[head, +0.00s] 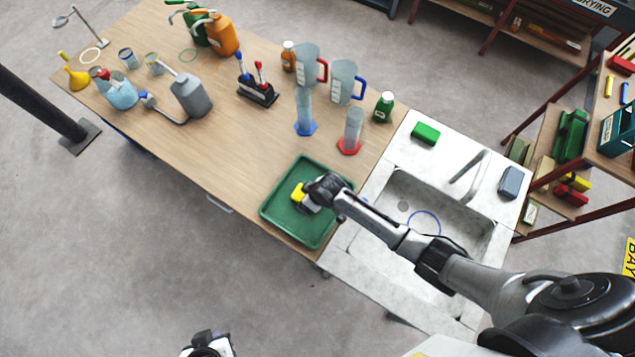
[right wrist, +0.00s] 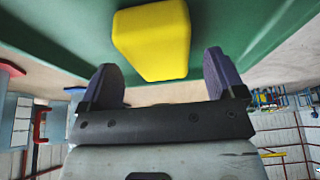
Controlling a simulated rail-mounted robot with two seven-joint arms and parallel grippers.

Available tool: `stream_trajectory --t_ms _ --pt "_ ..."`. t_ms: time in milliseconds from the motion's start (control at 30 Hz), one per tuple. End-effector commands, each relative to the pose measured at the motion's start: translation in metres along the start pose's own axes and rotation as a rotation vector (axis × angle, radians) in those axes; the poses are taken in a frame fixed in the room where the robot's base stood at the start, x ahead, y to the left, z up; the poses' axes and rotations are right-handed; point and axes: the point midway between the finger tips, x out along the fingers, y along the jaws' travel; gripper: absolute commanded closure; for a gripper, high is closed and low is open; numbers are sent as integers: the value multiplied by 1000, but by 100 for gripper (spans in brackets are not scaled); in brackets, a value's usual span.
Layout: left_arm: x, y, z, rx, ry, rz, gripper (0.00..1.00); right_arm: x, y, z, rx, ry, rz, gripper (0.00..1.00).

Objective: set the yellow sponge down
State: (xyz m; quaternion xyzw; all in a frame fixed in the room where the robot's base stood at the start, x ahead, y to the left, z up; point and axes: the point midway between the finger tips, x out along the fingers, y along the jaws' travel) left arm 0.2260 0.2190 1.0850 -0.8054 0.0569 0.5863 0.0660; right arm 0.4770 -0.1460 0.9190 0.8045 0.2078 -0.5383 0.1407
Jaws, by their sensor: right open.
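The yellow sponge (head: 298,192) is at the green tray (head: 275,213) on the wooden table, and it appears to lie on the tray's floor. It shows large in the right wrist view (right wrist: 153,40), just beyond the fingertips. My right gripper (head: 309,202) is over the tray beside the sponge, partly hidden by its own wrist. In the right wrist view its two fingers (right wrist: 165,83) are spread apart, with nothing clamped between them. My left gripper (head: 208,344) is at the bottom edge of the head view, away from the table; its fingers are not clear.
A sink (head: 440,220) in a pale counter adjoins the table's right end, with a green block (head: 425,133) on it. Measuring cylinders (head: 305,112) and jugs (head: 342,82) stand behind the tray.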

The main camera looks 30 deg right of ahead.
Motion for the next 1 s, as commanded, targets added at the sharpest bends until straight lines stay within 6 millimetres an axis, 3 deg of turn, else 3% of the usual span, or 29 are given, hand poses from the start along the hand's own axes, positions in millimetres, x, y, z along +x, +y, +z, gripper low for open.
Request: stream_trajectory --t_ms 200,500,1000 --pt "-6 -1 -2 1 0 -1 100 -41 0 0 -1 1 1 12" --pt "-8 1 -3 -5 1 4 100 -82 0 0 0 0 1 12" --pt "-9 3 -4 -11 2 8 100 -99 -6 5 6 -1 -4 12"
